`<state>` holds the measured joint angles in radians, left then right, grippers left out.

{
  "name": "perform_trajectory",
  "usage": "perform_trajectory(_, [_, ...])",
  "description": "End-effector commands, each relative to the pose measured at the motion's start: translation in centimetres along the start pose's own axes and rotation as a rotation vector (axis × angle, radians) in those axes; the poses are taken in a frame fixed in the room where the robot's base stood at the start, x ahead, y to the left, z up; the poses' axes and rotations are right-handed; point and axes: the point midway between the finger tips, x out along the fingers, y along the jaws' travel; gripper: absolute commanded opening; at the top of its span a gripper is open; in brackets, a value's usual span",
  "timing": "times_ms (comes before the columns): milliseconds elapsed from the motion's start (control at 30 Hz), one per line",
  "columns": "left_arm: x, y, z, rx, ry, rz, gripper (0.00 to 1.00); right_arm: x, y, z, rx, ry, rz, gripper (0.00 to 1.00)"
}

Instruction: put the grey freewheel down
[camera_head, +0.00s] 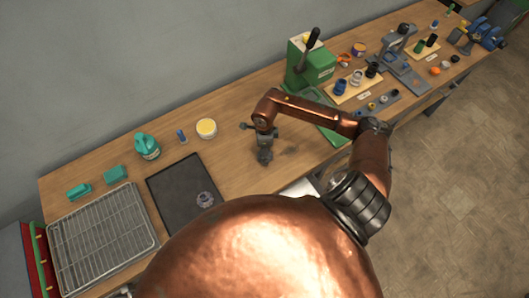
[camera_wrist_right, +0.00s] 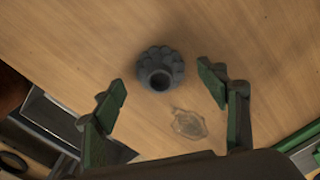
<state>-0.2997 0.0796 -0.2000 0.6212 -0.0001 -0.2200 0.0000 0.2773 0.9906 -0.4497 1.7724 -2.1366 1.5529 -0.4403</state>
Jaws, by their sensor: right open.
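The grey freewheel (camera_wrist_right: 160,68) is a dark toothed ring with a round bore. In the right wrist view it appears to stand on the bare wooden bench top, between and a little beyond my fingertips. My right gripper (camera_wrist_right: 166,86) is open, with its green-padded fingers spread to either side and clear of the freewheel. In the head view my right gripper (camera_head: 264,157) points down over the middle of the bench, and I cannot make out the freewheel apart from it there. My left gripper is not in view.
A black tray (camera_head: 170,190) holds a small grey toothed part (camera_head: 205,199). A wire rack (camera_head: 100,240) stands left of it. A yellow-lidded tub (camera_head: 206,128) and teal bottle (camera_head: 147,146) stand behind. A green press (camera_head: 308,64) is at the right. A faint stain (camera_wrist_right: 188,124) marks the wood.

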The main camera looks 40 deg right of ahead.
Motion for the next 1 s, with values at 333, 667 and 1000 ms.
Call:
perform_trajectory(333, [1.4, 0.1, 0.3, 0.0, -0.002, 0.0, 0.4, -7.1, -0.1, 0.0, -0.002, 0.0, -0.004, 0.67])
perform_trajectory(667, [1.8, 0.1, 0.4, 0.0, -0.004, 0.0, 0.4, -10.1, 0.0, 0.0, 0.0, 0.0, -0.001, 0.67])
perform_trajectory(1000, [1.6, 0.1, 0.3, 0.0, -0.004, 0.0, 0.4, -10.4, 0.0, 0.0, 0.0, 0.0, 0.0, 0.67])
